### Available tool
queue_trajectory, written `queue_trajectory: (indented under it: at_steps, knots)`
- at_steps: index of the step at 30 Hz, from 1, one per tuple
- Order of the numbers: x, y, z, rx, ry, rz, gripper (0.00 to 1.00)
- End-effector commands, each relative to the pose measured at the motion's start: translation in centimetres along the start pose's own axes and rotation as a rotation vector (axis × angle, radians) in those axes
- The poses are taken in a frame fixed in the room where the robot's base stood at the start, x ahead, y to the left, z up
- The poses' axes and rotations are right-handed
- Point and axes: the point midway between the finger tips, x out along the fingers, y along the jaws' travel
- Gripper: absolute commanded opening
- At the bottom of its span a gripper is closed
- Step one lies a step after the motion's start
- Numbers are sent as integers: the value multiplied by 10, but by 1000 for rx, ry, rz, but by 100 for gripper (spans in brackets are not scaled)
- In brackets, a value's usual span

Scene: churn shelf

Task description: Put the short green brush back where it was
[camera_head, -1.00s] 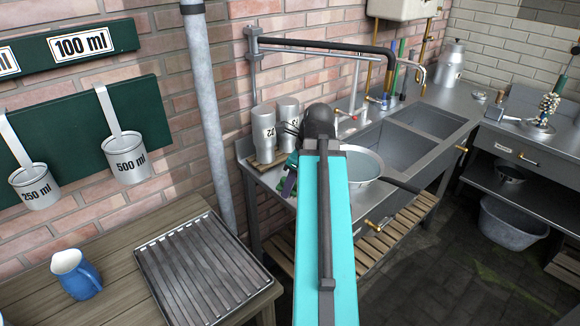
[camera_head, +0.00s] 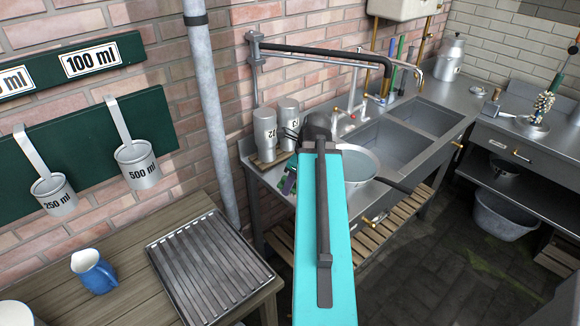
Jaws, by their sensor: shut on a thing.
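My teal arm reaches from the bottom centre toward the left end of the sink counter. Its dark wrist hides most of my gripper (camera_head: 291,163), which is shut. A small green piece (camera_head: 287,182) shows just left of the wrist, above the counter's left end; it appears to be the short green brush in my jaws, though its shape is mostly hidden. Upright green and blue handles (camera_head: 411,55) stand behind the sink near the tap.
Two metal bottles (camera_head: 265,130) stand on the counter just left of my wrist. A pan (camera_head: 362,163) sits to its right, beside the sink basins (camera_head: 392,147). A wooden table with a slatted metal tray (camera_head: 207,262) and blue jug (camera_head: 93,271) is at lower left. A pipe (camera_head: 208,110) rises behind.

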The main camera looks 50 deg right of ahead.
Motion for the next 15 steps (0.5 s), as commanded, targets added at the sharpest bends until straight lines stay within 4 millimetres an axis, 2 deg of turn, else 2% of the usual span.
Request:
queue_trajectory:
  at_steps: [10, 15]
  knots:
    - [-2, -2, 1, 0, 1, -1, 18]
    - [3, -17, 8, 0, 2, -1, 18]
